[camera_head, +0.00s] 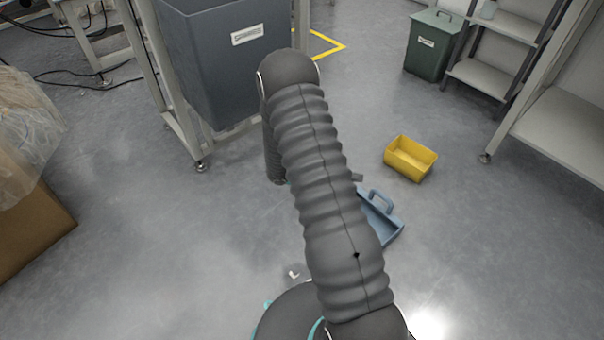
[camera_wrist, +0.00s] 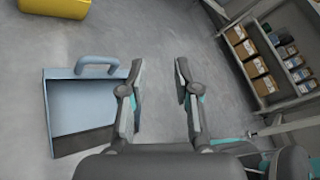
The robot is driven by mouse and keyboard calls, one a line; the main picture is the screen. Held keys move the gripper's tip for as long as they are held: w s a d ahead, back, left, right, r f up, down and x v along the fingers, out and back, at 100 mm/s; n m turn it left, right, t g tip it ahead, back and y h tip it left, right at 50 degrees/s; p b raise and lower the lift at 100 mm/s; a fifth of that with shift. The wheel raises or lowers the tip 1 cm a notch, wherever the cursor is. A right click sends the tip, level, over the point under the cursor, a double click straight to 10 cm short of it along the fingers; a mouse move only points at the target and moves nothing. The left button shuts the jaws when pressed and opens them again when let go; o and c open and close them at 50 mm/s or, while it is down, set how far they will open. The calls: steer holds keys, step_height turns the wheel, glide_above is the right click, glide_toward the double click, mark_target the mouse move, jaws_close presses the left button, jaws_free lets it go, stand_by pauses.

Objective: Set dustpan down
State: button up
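The blue dustpan (camera_head: 385,222) appears to lie on the grey floor right of my arm, which hides part of it in the head view. Its loop handle (camera_head: 381,201) points up and away. In the wrist view the dustpan (camera_wrist: 84,105) is at the left, with its handle (camera_wrist: 97,66) at its upper edge. My gripper (camera_wrist: 157,80) is open with nothing between its fingers. The left finger overlaps the dustpan's right edge in the picture; I cannot tell whether they touch. My arm mostly hides the gripper in the head view.
A yellow bin (camera_head: 410,160) stands on the floor beyond the dustpan. A small white scrap (camera_head: 293,273) lies near my base. A large grey bin (camera_head: 225,70) in a frame, a green bin (camera_head: 430,45) and shelving (camera_head: 480,75) stand farther back. A cardboard box (camera_head: 35,235) is at left.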

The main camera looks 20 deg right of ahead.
steer(key=s+a+r+m+t+y, duration=0.3)
steer(key=s+a+r+m+y, duration=0.2)
steer(key=r, duration=0.5)
steer(key=s+a+r+m+t+y, duration=0.4)
steer(key=s+a+r+m, duration=0.3)
steer(key=a+r+m, duration=0.3)
steer(key=s+a+r+m+t+y, duration=0.3)
steer(key=s+a+r+m+y, duration=0.2)
steer(key=a+r, duration=0.4)
step_height(320, 180, up, 3)
steer(key=s+m, duration=0.1)
steer(key=m, duration=0.1)
steer(key=shift+a+f+m+y, duration=0.15)
steer(key=shift+a+m+y, duration=0.15)
steer(key=shift+d, duration=0.1)
